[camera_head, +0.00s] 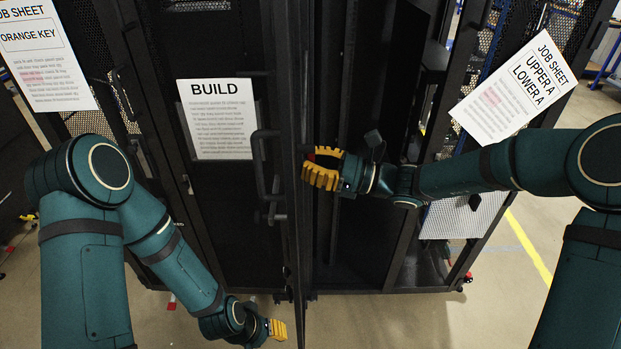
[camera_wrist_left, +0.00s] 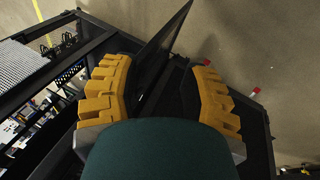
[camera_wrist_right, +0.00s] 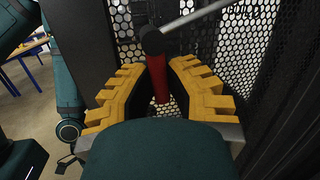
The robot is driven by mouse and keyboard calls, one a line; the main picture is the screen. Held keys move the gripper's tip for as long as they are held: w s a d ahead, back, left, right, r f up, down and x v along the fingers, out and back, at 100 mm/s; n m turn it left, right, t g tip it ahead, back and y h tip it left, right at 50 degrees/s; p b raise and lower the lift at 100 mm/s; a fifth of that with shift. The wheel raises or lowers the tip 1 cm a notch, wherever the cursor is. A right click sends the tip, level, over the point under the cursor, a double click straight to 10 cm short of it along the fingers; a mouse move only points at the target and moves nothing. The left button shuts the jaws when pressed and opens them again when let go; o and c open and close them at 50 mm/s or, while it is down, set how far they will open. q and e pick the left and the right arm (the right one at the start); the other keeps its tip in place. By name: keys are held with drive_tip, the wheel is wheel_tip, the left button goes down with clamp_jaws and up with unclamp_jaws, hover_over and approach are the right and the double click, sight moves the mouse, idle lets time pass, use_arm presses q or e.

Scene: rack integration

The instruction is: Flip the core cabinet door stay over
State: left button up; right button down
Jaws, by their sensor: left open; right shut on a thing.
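The door stay (camera_wrist_right: 159,78) shows in the right wrist view as a red grip hanging from a dark round joint, with a grey rod running up to the right. My right gripper (camera_wrist_right: 160,92) has its yellow fingers on both sides of the red grip and is shut on it. In the head view, my right gripper (camera_head: 322,169) is beside the open cabinet door's edge, and only a bit of red shows there. My left gripper (camera_head: 277,328) is open and empty, low by the door's bottom; it also shows in the left wrist view (camera_wrist_left: 165,95).
The black cabinet door (camera_head: 215,215) with a BUILD sheet (camera_head: 219,119) and handles stands between my arms. Perforated panels with job sheets (camera_head: 514,88) flank the cabinet. The floor (camera_head: 400,325) in front is mostly clear.

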use_arm(q)
wheel_tip(320, 180, down, 6)
drive_tip(key=s+b, duration=0.1)
drive_tip(key=b, duration=0.4)
drive_tip(key=shift+s+d+g, duration=0.2)
drive_tip(key=shift+s+g, duration=0.1)
drive_tip(key=shift+s, duration=0.1)
use_arm(e)
drive_tip(key=shift+w+r+n+g+y, duration=0.1)
drive_tip(key=shift+w+n+g+y, duration=0.2)
drive_tip(key=shift+n, duration=0.9)
drive_tip(key=shift+w+r+n+g+y, duration=0.1)
drive_tip(key=shift+w+n+g, duration=0.25)
drive_tip(key=shift+n, duration=0.85)
drive_tip(key=shift+w+r+n+g+y, duration=0.1)
drive_tip(key=shift+w+n+g+y, duration=0.2)
drive_tip(key=shift+n, duration=0.9)
drive_tip(key=shift+r, duration=0.1)
use_arm(q)
drive_tip(key=shift+r, duration=0.1)
use_arm(e)
drive_tip(key=c, duration=1)
unclamp_jaws()
drive_tip(key=v, duration=1.2)
drive_tip(key=shift+d+r, duration=0.1)
drive_tip(key=shift+r, duration=0.05)
